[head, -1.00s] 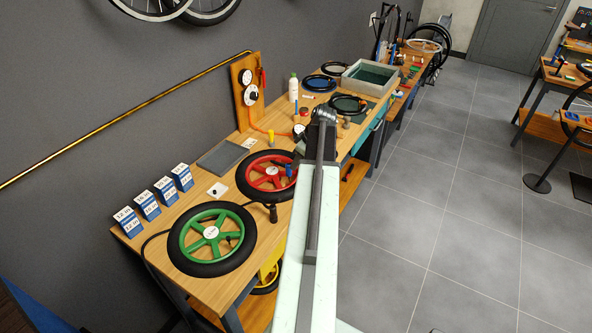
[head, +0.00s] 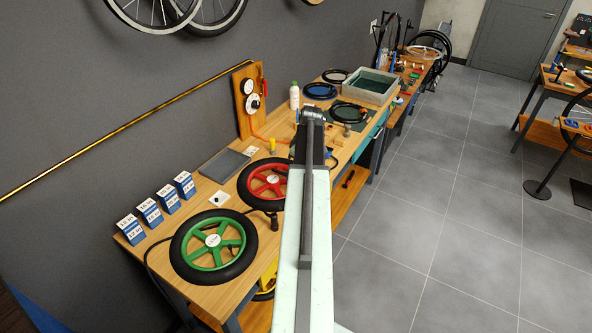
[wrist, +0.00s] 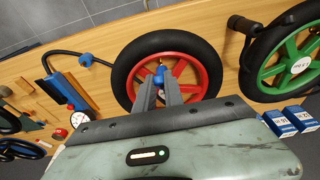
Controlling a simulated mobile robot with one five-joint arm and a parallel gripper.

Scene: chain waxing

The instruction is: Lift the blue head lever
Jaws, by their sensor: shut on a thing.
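The blue head lever (wrist: 158,76) shows as a small blue piece between my fingertips in the wrist view, over the hub area of the red wheel (wrist: 190,72). My gripper (wrist: 160,84) is shut on it, and the fingers hide part of it. The red wheel with its black tyre lies flat on the bench, and it also shows in the head view (head: 262,182). In the head view my own arm covers the gripper and the lever.
The green wheel (head: 208,256) lies on the bench (head: 238,283) beside the red one. Blue size blocks (head: 150,213) stand along the wall side. A black hose (wrist: 62,54) with a blue fitting (wrist: 85,60) lies near the red wheel.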

